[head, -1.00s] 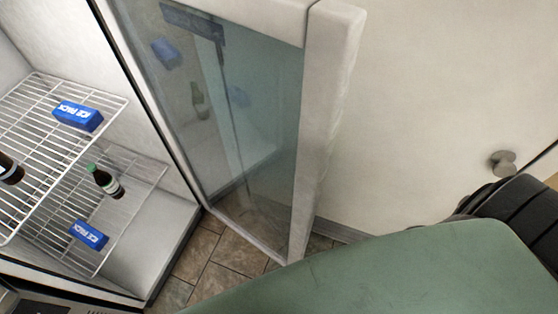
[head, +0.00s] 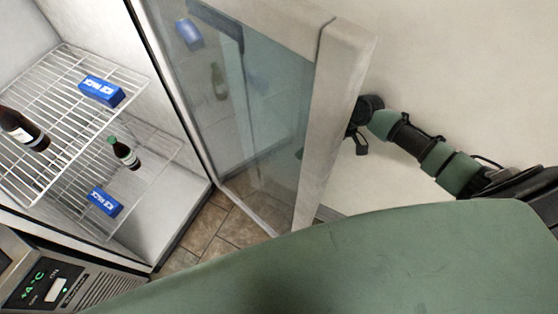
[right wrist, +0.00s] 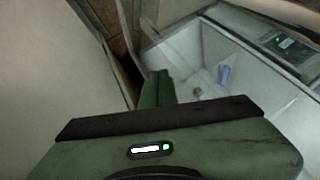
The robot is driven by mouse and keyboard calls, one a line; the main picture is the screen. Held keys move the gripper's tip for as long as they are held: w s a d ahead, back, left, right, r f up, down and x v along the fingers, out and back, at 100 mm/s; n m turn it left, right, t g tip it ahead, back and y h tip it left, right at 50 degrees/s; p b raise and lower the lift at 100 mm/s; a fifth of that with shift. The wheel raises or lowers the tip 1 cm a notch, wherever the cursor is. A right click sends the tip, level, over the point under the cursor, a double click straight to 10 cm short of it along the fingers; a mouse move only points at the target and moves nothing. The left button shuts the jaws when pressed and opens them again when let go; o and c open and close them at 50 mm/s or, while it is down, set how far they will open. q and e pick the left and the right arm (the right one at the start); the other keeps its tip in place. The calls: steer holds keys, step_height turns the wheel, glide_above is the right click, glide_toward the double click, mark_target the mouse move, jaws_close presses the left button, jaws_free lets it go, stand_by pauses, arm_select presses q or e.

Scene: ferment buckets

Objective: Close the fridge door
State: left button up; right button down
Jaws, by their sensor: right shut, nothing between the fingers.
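The fridge door (head: 338,125), a glass pane in a pale frame, stands wide open in the head view. The fridge (head: 160,222) is open at the left, with its wire shelves showing. My right arm reaches in from the right, and my right gripper (head: 357,138) is at the outer side of the door's free edge, partly hidden by the frame. I cannot tell whether it touches the door. In the right wrist view its green fingers (right wrist: 157,88) are shut and empty, with the fridge interior beyond them. My left gripper is not in view.
Blue ice packs (head: 101,91) and dark bottles (head: 124,153) sit on the shelves (head: 60,150). A control panel (head: 45,282) is at the lower left. Tiled floor (head: 215,232) shows below the door. A pale wall (head: 460,70) stands behind my right arm.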

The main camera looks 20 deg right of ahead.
step_height(320, 180, up, 5)
steer(key=s+a+n+g, duration=0.1)
steer(key=s+a, duration=0.1)
steer(key=p+x, duration=0.2)
steer(key=x, duration=0.8)
steer(key=shift+w+a+r+y, duration=0.2)
steer(key=shift+a+r+y, duration=0.1)
steer(key=shift+y, duration=0.1)
steer(key=shift+a, duration=0.1)
